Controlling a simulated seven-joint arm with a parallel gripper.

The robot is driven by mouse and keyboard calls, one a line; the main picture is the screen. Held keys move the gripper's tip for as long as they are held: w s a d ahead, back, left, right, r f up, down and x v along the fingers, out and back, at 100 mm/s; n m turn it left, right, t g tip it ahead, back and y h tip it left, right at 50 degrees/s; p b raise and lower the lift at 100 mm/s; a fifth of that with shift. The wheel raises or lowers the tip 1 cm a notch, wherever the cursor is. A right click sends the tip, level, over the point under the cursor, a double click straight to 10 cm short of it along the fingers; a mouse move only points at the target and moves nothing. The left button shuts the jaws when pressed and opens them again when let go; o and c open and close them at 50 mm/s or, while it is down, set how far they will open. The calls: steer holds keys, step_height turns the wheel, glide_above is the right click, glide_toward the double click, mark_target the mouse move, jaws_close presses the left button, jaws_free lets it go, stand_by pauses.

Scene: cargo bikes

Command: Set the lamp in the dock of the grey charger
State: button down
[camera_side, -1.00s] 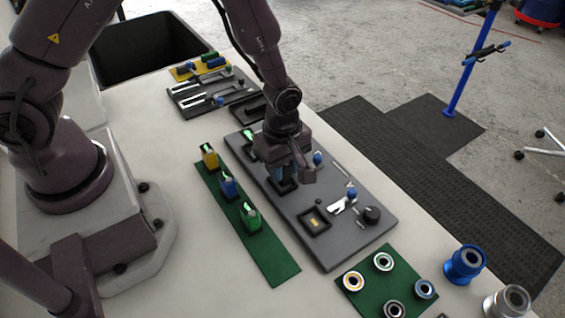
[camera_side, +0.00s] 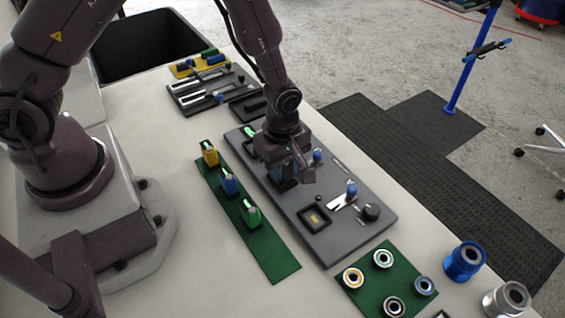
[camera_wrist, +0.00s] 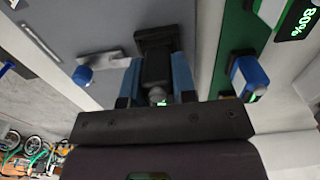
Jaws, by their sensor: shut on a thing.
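The grey charger (camera_side: 345,232) is a long grey board with black square docks. My gripper (camera_side: 286,180) is low over its middle dock; it also shows in the wrist view (camera_wrist: 156,88). Its blue fingers are shut on a dark lamp (camera_wrist: 157,68) with a small light near the gripper body. The lamp's far end is at the black dock (camera_wrist: 155,36); I cannot tell how deep it sits. In the side view my gripper hides most of the lamp and dock. The near dock (camera_side: 315,217) is empty.
A green strip (camera_side: 268,258) beside the charger holds yellow (camera_side: 209,153), blue (camera_side: 228,184) and green (camera_side: 251,214) lamps.

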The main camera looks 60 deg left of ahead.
steer(key=shift+f, duration=0.45)
stand_by(0.3)
steer(key=c, duration=0.8)
jaws_free()
steer(key=shift+c, duration=0.2)
steer(key=shift+r, duration=0.1)
